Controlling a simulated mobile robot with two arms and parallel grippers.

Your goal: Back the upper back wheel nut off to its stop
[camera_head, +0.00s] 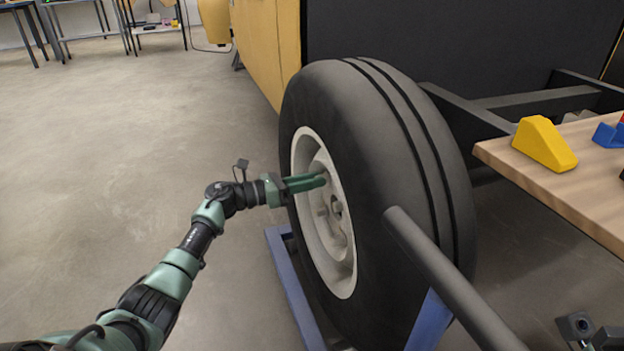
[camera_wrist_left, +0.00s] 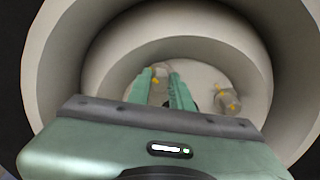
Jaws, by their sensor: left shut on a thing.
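The back wheel (camera_head: 375,150) is a dark tyre with a cream rim (camera_head: 342,285), also seen in the left wrist view (camera_wrist_left: 70,75). My left gripper (camera_head: 322,179) reaches into the rim from the left, at the upper part of the hub. In the left wrist view its green fingers (camera_wrist_left: 163,80) are shut on the upper wheel nut (camera_wrist_left: 157,92), a greyish piece with yellow marks. The fingers hide part of it. Another nut (camera_wrist_left: 228,98) with yellow marks sits to the right, apart from the fingers.
A blue stand (camera_head: 287,275) is under the wheel. A grey bar (camera_head: 445,280) sticks out in front of the tyre. A wooden table (camera_head: 595,190) at the right carries a yellow wedge (camera_head: 543,143) and a blue piece (camera_head: 609,135). Open floor lies to the left.

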